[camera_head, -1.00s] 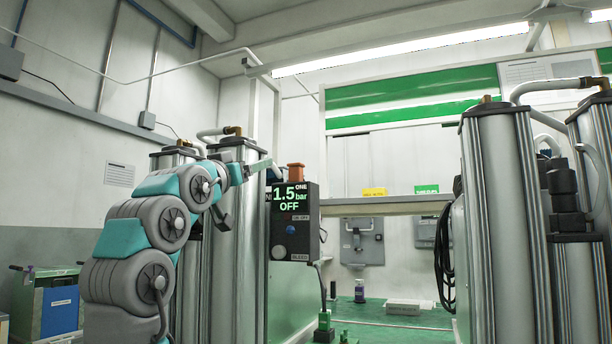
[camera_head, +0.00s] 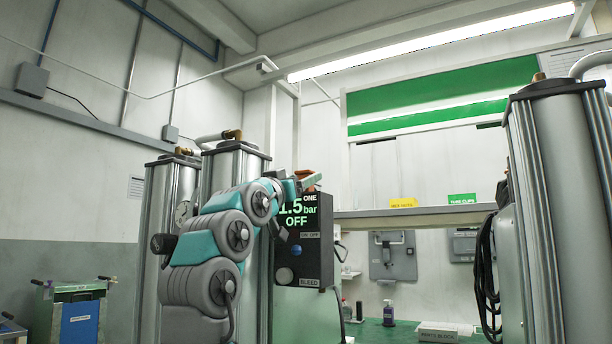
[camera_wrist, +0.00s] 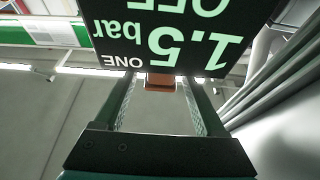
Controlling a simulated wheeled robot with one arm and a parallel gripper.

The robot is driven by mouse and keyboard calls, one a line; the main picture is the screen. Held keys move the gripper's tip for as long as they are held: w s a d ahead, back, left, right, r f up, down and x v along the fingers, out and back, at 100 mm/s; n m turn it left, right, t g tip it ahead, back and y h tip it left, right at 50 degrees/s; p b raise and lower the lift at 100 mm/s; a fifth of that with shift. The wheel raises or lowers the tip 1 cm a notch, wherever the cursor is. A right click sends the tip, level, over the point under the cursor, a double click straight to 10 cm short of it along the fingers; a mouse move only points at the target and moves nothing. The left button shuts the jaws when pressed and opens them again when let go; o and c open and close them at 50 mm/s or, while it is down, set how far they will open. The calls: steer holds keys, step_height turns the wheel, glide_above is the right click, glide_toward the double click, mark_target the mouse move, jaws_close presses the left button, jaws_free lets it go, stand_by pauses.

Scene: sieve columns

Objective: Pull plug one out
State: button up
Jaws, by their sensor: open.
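The dark box (camera_head: 305,250) marked ONE reads 1.5 bar OFF, and its lettering is upside down in the wrist view (camera_wrist: 190,30). An orange-brown block (camera_head: 306,173), apparently plug one, stands at the top of this box. My gripper (camera_head: 303,183) is at the box's upper left and partly covers the display and block. In the wrist view the block (camera_wrist: 160,82) shows between the tips of my gripper (camera_wrist: 162,78), which is open. I cannot tell whether the fingers touch it. The block's lower end is hidden.
Metal columns (camera_head: 235,170) stand just behind my arm, and another large column (camera_head: 560,200) stands at the right with black cable (camera_head: 486,280) beside it.

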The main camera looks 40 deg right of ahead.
steer(key=shift+p+x, duration=0.3)
steer(key=shift+x, duration=1)
steer(key=shift+w, duration=0.15)
jaws_close()
